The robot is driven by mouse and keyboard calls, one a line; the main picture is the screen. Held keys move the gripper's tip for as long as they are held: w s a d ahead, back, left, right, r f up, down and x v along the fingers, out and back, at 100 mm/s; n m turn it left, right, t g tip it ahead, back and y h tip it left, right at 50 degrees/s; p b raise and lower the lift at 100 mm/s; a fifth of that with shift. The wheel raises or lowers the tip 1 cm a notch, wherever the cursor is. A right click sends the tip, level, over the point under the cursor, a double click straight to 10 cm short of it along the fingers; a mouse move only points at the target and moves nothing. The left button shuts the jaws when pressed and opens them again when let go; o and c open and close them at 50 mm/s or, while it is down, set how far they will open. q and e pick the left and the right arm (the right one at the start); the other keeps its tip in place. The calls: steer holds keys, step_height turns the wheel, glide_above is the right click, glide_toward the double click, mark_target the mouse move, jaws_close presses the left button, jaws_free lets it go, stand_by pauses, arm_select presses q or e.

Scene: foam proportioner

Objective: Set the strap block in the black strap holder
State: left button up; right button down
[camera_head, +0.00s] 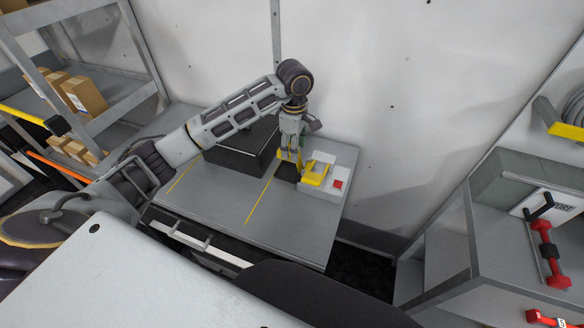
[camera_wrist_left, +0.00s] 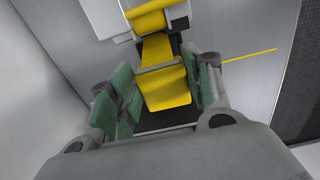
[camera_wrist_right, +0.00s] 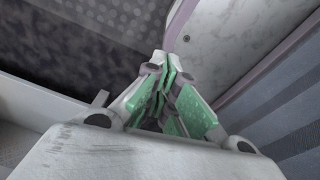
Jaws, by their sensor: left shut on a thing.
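The yellow strap block (camera_wrist_left: 166,85) is between the green finger pads of my left gripper, which is shut on it. In the head view my left gripper (camera_head: 290,153) points down over the table, just left of the white device with a yellow part. The black strap holder (camera_head: 287,172) shows as a dark patch under the gripper, partly hidden by it. Dark surface also shows beside and below the block in the left wrist view (camera_wrist_left: 163,120). I cannot tell whether block and holder touch. My right gripper (camera_wrist_right: 166,75) is shut, empty and away from the table.
The white device (camera_head: 322,177) has a yellow part and a red button (camera_head: 338,184). A black box (camera_head: 242,149) stands left of my gripper. Yellow lines cross the grey table (camera_head: 285,225), whose front is clear. A shelf with boxes (camera_head: 85,95) is at left.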

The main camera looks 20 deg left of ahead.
arm_select(q)
step_height(320, 180, down, 4)
steer(key=shift+f, duration=0.1)
steer(key=shift+f+p, duration=0.3)
steer(key=shift+f, duration=1.9)
arm_select(e)
steer(key=shift+s+a+r, duration=0.25)
steer(key=shift+r, duration=0.3)
steer(key=shift+a, duration=0.2)
